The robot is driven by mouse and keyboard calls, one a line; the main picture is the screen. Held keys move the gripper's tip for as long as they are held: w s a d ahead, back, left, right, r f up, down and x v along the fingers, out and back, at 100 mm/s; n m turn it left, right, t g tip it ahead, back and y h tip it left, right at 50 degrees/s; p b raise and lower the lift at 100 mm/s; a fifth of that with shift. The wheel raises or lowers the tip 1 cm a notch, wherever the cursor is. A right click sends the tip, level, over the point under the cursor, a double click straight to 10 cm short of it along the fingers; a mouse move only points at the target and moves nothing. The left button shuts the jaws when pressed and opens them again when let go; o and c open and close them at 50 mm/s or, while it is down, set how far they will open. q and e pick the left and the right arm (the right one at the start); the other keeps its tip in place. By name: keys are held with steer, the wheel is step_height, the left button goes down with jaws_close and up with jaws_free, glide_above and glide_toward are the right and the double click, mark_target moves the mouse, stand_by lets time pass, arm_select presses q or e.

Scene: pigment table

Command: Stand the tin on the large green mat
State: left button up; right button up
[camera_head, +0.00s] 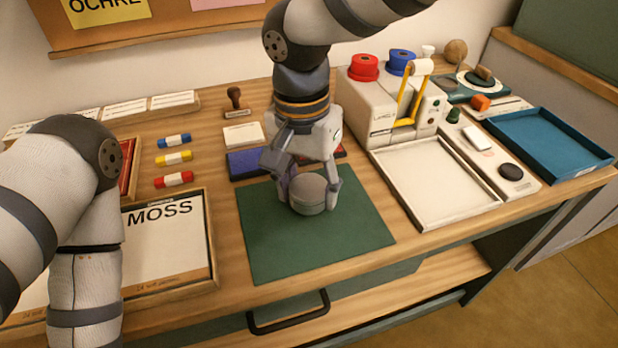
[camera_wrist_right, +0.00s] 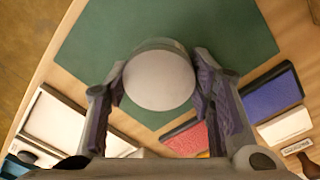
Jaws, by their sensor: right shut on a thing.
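The tin (camera_head: 308,194) is a round, light grey can, upright over the large green mat (camera_head: 270,240). My right gripper (camera_head: 308,190) comes down from above and is shut on the tin, with a finger on each side. In the right wrist view the tin (camera_wrist_right: 159,80) shows its pale round top between the fingers, with the green mat (camera_wrist_right: 100,40) around it. Its base seems to be on or very close to the mat; I cannot tell if it touches. My left arm comes in at the left; its gripper is out of view.
Behind the mat lie a blue pad (camera_head: 246,162) and a red pad (camera_wrist_right: 185,138). A framed MOSS sheet (camera_head: 165,240) is to the left. A white tray (camera_head: 435,185), a grey-white machine (camera_head: 385,110) and a blue tray (camera_head: 550,143) are to the right. The mat's front is bare.

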mark_target(309, 203)
step_height(309, 203, down, 3)
steer(key=shift+f, duration=0.2)
steer(key=shift+r, duration=0.1)
steer(key=shift+f, duration=0.3)
steer(key=o, duration=1.2)
steer(key=shift+f, duration=0.15)
steer(key=r, duration=1.3)
steer(key=shift+a+p, duration=0.25)
steer(key=shift+p, duration=0.1)
